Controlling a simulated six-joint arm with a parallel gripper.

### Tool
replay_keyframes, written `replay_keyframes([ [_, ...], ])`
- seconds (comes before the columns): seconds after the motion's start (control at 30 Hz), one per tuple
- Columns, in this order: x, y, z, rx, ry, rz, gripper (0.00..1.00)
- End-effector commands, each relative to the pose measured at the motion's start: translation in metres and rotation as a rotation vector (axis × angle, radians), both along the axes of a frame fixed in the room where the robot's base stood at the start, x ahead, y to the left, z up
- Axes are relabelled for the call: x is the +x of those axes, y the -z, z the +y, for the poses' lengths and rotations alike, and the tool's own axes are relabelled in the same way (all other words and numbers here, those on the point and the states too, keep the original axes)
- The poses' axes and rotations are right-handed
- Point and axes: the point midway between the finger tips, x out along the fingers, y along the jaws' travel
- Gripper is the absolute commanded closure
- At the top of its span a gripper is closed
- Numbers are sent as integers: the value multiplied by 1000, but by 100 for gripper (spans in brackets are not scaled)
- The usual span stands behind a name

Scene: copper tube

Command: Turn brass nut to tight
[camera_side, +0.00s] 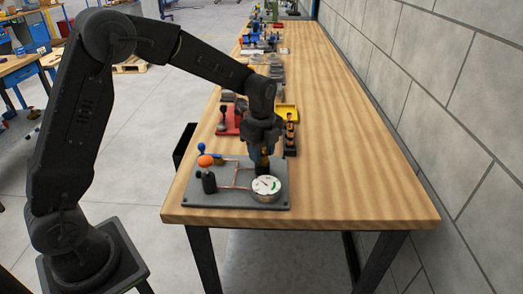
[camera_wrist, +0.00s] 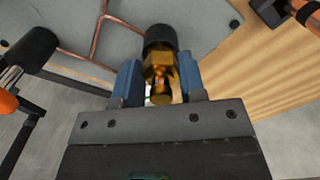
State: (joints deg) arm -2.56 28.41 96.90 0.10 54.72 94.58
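The brass nut (camera_wrist: 160,68) sits at the end of a black cylindrical fitting (camera_wrist: 160,36) in the wrist view. My gripper (camera_wrist: 160,80) has its two blue fingers on either side of the nut, with no clear gap between them and its sides. In the side view my gripper (camera_side: 264,150) points down over the grey plate (camera_side: 225,198), behind the round white gauge (camera_side: 267,186). The nut is small and partly hidden there. Copper tube (camera_side: 238,170) runs across the plate, and it also shows in the wrist view (camera_wrist: 97,32).
A red part (camera_side: 230,121), a yellow tray (camera_side: 287,111) and a dark rack (camera_side: 290,135) lie behind. The wooden bench (camera_side: 350,170) is clear to the right.

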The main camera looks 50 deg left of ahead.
Motion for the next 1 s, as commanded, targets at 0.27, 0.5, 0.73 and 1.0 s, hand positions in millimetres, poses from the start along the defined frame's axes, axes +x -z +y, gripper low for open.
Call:
replay_keyframes([
  [0.27, 0, 0, 0, -1, -1, 0, 38],
  [0.5, 0, -2, 0, -1, -1, -1, 38],
  [0.73, 1, -32, 0, -1, -2, -6, 38],
  [1.0, 1, -92, 0, -1, -2, -6, 38],
])
